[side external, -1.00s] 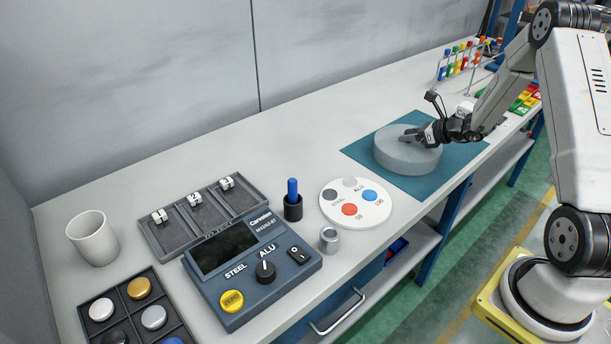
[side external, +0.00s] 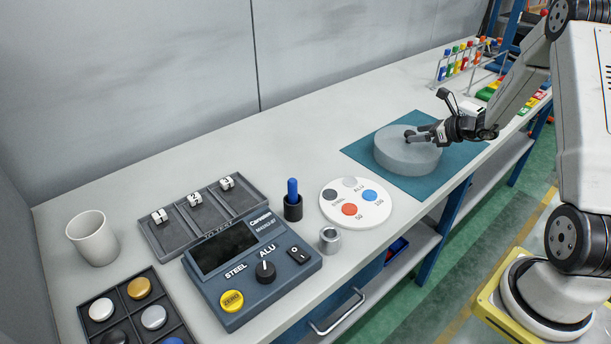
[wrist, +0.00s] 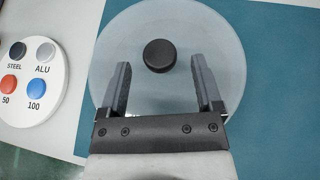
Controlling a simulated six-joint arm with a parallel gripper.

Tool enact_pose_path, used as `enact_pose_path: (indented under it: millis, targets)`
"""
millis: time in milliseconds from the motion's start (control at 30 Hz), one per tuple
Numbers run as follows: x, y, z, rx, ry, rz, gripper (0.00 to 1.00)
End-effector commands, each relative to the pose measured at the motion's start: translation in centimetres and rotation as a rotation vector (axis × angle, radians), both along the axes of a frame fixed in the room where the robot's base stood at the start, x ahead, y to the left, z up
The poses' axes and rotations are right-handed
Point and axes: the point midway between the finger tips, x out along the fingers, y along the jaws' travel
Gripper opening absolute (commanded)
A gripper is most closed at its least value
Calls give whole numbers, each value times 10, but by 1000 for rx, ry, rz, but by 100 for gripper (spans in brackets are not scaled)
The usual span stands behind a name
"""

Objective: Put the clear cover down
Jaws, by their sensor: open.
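The clear cover (side external: 404,155) is a round, cloudy see-through lid lying flat on the teal mat (side external: 365,150). In the wrist view the cover (wrist: 215,55) has a black knob (wrist: 159,55) at its middle. My gripper (side external: 408,136) is above the cover at its right side in the side view. In the wrist view my open gripper (wrist: 160,82) has its fingers apart on either side, with the knob standing clear between and just beyond the tips. Nothing is held. What lies under the cover cannot be made out.
A white disc with coloured buttons (side external: 357,215) lies left of the mat. A rack with coloured pieces (side external: 462,62) stands behind my arm.

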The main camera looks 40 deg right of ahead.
Motion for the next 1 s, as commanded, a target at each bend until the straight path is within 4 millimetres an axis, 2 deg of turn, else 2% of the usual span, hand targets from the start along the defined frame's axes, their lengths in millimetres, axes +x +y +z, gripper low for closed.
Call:
enact_pose_path:
  millis: [300, 500, 700, 1000]
  targets:
    - [-46, -10, 27, -2, -3, -3, 83]
    - [-66, -14, 37, 0, -1, -2, 83]
    - [-75, -15, 42, 0, -1, 0, 83]
    - [-75, -15, 42, 0, -1, 0, 83]
